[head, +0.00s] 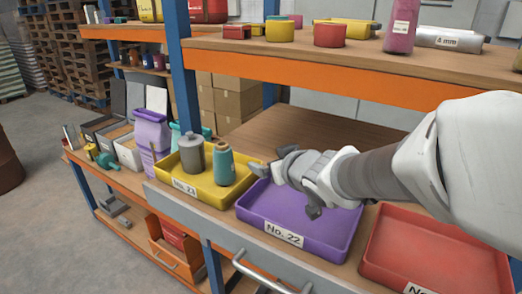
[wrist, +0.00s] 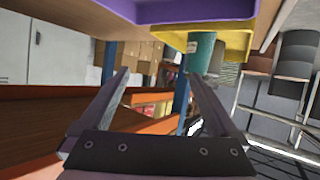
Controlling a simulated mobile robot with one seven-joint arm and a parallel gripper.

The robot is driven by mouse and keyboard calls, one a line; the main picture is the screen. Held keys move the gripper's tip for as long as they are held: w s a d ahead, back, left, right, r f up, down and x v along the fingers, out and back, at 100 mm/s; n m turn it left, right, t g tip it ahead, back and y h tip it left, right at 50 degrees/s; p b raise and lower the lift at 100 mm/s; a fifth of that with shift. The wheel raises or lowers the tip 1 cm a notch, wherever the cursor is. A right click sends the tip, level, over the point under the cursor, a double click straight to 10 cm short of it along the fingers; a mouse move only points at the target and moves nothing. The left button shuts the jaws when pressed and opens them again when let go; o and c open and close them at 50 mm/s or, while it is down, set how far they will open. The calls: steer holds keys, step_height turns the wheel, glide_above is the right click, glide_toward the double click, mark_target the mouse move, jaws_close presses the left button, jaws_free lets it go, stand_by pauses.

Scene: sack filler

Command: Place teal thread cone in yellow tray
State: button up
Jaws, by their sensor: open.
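The teal thread cone (head: 224,168) stands upright in the yellow tray (head: 192,187), labelled No. 23, at its right side. A grey container (head: 192,156) stands beside it in the same tray. My gripper (head: 285,188) is open and empty above the purple tray, to the right of the cone and apart from it. In the tilted wrist view, the teal thread cone (wrist: 200,50) shows beyond the open fingers (wrist: 160,76), by the yellow tray (wrist: 238,43). The tray's inner floor under the cone is partly hidden.
The purple tray (head: 285,238), labelled No. 22, looks empty, as does the red tray (head: 440,250) at the right. An upper shelf (head: 300,62) with several containers overhangs behind.

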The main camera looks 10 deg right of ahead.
steer(key=s+d+m+g+h, duration=0.2)
steer(key=s+d+m+h, duration=0.15)
steer(key=s+d, duration=0.4)
steer(key=s+a+f+g, duration=0.1)
steer(key=s+g, duration=0.4)
steer(key=s, duration=1)
steer(key=shift+s+a+f, duration=0.25)
steer(key=shift+s+a, duration=0.05)
steer(key=shift+a, duration=0.3)
steer(key=shift+m, duration=0.25)
